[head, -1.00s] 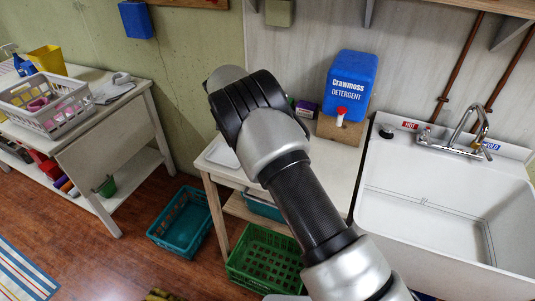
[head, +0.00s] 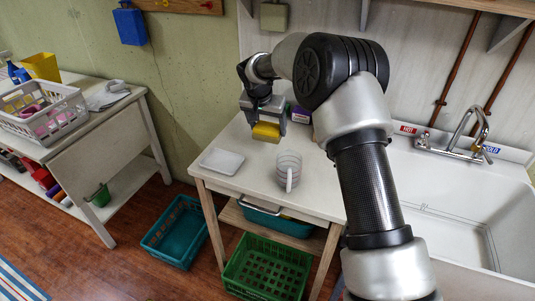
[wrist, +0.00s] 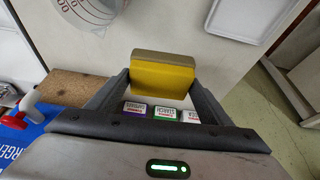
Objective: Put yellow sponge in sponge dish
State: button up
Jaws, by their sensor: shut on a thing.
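The yellow sponge (head: 266,132) is held between the fingers of my gripper (head: 264,119), above the back left part of the white table. In the wrist view the sponge (wrist: 162,75) shows a yellow side and a duller grey-brown top layer, between both fingers. A shallow white square dish (head: 221,161), which looks like the sponge dish, lies on the table to the left of and nearer than the sponge. It looks empty. In the wrist view the dish (wrist: 251,17) is at the top right, apart from the sponge.
A clear measuring jug (head: 289,168) stands right of the dish. Small boxes (wrist: 163,111) are behind the sponge, and the blue detergent container (wrist: 22,140) is beside them. The sink (head: 450,200) is at right. Crates (head: 268,268) are below the table.

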notch_tip(320, 180, down, 9)
jog(key=shift+r, duration=0.1)
jog(key=shift+c, duration=0.5)
jog(key=o, duration=1.2)
jog(key=shift+o, duration=0.2)
jog(key=v, duration=1.7)
jog(key=shift+w+a, duration=0.25)
jog(key=shift+a, duration=0.05)
